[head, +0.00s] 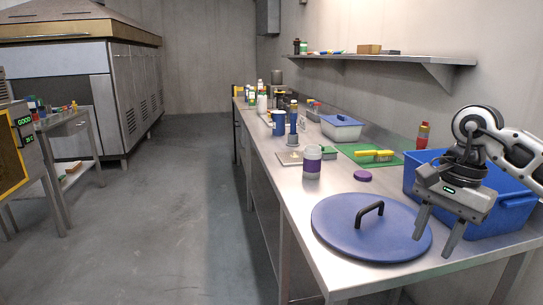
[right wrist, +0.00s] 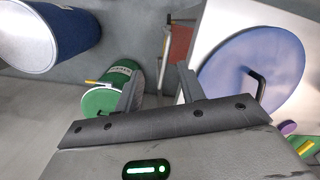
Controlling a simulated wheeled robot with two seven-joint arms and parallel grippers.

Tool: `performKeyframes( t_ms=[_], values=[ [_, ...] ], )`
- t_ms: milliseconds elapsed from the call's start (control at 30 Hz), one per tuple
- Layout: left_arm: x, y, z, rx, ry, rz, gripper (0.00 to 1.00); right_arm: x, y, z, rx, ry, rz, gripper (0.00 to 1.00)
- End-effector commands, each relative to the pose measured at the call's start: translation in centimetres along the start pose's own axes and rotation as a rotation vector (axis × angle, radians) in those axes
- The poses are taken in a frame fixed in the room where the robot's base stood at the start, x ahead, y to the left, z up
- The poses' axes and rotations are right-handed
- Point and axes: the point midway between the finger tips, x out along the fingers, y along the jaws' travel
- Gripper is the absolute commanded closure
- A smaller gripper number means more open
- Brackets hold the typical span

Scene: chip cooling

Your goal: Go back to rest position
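My right gripper (head: 436,232) is at the right of the head view, above the steel table's front right part. Its two fingers are spread apart with nothing between them, pointing down. It hangs beside the round blue lid (head: 345,228) with a black handle and in front of the blue bin (head: 510,205). In the right wrist view, the open fingers (right wrist: 160,90) show with the blue lid (right wrist: 235,65) to their right. My left gripper is not in view.
The steel table (head: 290,178) holds a purple-and-white jar (head: 312,162), a purple cap (head: 362,176) and a green board (head: 385,160). A green drum (right wrist: 108,92) and a blue drum (right wrist: 50,38) stand below in the right wrist view.

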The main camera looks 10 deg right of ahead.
Motion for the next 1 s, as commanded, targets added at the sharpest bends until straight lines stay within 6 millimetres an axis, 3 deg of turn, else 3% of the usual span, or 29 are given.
performKeyframes(
  t_ms=[267,367,467,500,600,633,700,767,867,933,967,1000],
  values=[
    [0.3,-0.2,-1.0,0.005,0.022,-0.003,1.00,5.1,-3.4,6.6,0.032,-0.264,-0.084,0.61],
    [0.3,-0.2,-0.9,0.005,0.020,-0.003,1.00,7.1,-4.7,10.5,0.078,-0.425,-0.116,0.61],
    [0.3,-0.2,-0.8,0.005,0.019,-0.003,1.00,9.0,-6.0,16.0,0.182,-0.676,-0.138,0.61],
    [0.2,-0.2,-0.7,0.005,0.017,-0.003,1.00,9.6,-6.6,18.8,0.257,-0.821,-0.136,0.61],
    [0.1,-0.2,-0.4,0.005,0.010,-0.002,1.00,9.6,-7.9,24.5,0.525,-1.215,-0.096,0.61],
    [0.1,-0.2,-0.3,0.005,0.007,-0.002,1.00,9.3,-8.3,25.6,0.622,-1.332,-0.070,0.61],
    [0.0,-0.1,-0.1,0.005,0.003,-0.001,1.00,8.7,-9.2,27.0,0.873,-1.593,0.011,0.61],
    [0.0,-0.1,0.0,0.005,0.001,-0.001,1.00,8.6,-9.9,26.9,1.114,-1.805,0.107,0.61],
    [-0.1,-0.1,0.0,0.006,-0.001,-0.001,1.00,10.3,-10.4,24.7,1.565,-2.116,0.312,0.61],
    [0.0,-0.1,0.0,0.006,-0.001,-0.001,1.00,13.2,-9.8,22.4,1.913,-2.296,0.490,0.61],
    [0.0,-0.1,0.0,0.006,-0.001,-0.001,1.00,14.8,-9.2,21.4,-2.006,2.287,-0.554,0.61],
    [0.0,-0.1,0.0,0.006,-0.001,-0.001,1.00,17.3,-8.0,20.2,-1.927,2.052,-0.581,0.61]
  ],
)
